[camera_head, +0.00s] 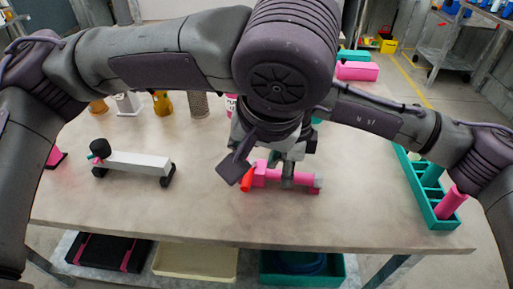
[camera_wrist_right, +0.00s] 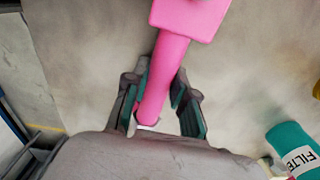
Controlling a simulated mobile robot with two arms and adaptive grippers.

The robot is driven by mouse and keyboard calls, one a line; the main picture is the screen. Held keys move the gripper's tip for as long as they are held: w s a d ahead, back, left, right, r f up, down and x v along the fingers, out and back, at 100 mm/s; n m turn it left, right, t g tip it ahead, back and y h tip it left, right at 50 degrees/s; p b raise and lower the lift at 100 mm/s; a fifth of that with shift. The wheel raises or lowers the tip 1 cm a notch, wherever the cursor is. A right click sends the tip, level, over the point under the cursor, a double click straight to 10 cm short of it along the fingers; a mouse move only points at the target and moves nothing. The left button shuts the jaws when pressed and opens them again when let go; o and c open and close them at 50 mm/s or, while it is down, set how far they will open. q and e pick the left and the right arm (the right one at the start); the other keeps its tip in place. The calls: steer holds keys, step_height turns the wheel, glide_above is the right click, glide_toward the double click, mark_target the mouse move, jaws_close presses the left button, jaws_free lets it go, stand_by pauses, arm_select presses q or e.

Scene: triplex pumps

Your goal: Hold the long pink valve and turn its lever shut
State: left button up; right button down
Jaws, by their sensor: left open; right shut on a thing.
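The long pink valve (camera_head: 304,184) lies across the middle of the table, with a red lever (camera_head: 246,180) at its left end. In the right wrist view, its pink tube (camera_wrist_right: 160,85) runs between the fingers of my right gripper (camera_wrist_right: 160,108) toward a pink block. My right gripper also shows in the head view (camera_head: 289,172), shut on the valve's tube. My left gripper (camera_head: 262,148) is open, above and beside the valve's lever end. Its wrist and forearm hide much of its fingers. I cannot tell whether it touches the lever.
A white bar on black feet (camera_head: 140,163) stands at left. A teal tray (camera_head: 436,208) with pink and teal cylinders sits at the right edge. Several bottles and canisters (camera_head: 162,103) line the back. A teal filter (camera_wrist_right: 294,148) lies near my right gripper. The front table is clear.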

steer(key=c, duration=0.9)
jaws_free()
steer(key=shift+o, duration=0.2)
